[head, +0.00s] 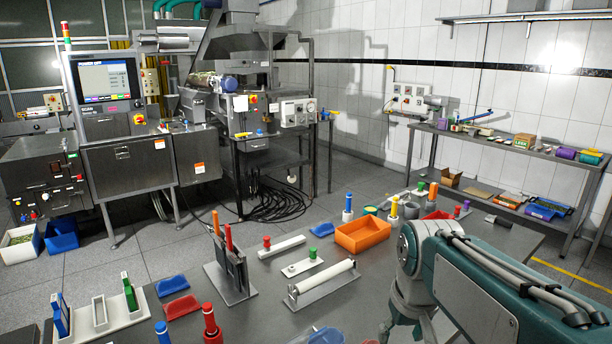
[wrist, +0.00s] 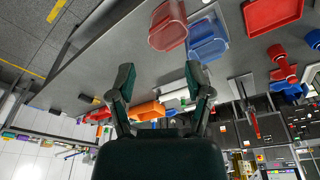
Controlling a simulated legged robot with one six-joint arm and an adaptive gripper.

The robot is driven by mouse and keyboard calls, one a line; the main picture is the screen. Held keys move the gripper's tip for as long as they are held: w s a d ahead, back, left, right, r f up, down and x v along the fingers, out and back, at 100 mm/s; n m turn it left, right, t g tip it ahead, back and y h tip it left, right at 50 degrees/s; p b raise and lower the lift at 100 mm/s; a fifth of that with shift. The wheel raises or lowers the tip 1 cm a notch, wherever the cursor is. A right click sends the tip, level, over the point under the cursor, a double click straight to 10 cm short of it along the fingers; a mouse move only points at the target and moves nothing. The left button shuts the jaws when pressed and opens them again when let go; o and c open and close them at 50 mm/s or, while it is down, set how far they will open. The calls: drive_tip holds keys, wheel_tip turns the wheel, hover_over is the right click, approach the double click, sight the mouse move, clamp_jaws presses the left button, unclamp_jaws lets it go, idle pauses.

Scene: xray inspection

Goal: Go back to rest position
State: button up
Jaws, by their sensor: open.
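My gripper (wrist: 160,85) is open in the wrist view, its two fingers spread with nothing held between them. The picture there is upside down, and the grey table lies beyond the fingertips. In the head view my arm reaches over the right part of the table (head: 255,322), bent downward, and the fingertips are not clear there. An orange bin (head: 363,236) stands left of my arm. A white roller on a stand (head: 322,283) lies in front of the bin. A clear blue container (head: 327,336) is at the bottom edge, left of my gripper.
A dark holder with red and orange handled tools (head: 229,268) stands mid-table. Red (head: 181,307) and blue (head: 171,286) trays lie to its left. A loaded shelf (head: 515,155) stands along the right wall. An X-ray machine (head: 125,140) stands behind at left, with open floor between.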

drive_tip(key=s+f+t, duration=0.1)
drive_tip(key=s+t, duration=0.2)
drive_tip(key=s, duration=0.9)
drive_tip(key=shift+f+m, duration=0.4)
